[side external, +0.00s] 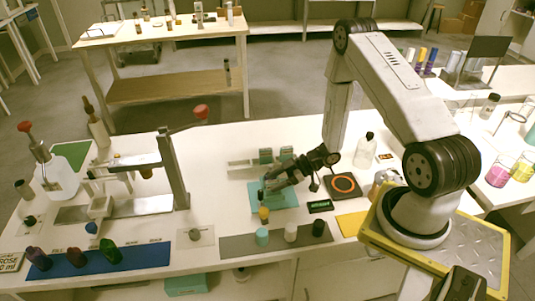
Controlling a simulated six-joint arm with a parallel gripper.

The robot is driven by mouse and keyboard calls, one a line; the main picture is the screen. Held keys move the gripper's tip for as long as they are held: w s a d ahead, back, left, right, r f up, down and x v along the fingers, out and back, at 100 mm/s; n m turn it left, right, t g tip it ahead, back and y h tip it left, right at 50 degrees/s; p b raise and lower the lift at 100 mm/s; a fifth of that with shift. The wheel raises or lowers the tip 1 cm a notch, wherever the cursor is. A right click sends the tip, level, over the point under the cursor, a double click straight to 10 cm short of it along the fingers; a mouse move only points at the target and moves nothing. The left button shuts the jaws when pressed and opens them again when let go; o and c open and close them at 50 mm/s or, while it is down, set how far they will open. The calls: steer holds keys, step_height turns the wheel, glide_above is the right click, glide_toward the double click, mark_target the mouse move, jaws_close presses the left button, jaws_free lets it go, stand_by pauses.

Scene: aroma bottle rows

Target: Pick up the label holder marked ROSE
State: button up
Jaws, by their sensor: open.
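A pale sign with dark letters reading ROSE and "ml" (9,263) stands at the far left front edge of the bench, partly cut off by the picture's edge. I cannot tell if it is the label holder itself. Small labels too small to read lie along the back of the blue mat (135,259). My gripper (265,187) is open and low over the teal mat (287,199) in the middle of the bench, far to the right of the ROSE sign.
Several dark bottles (111,253) stand on the blue mat. A metal stand (173,170) rises between my gripper and the left end. A clear bottle (364,151) and a black scale (342,186) stand to the right.

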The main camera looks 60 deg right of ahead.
steer(key=shift+x, duration=1.5)
jaws_close()
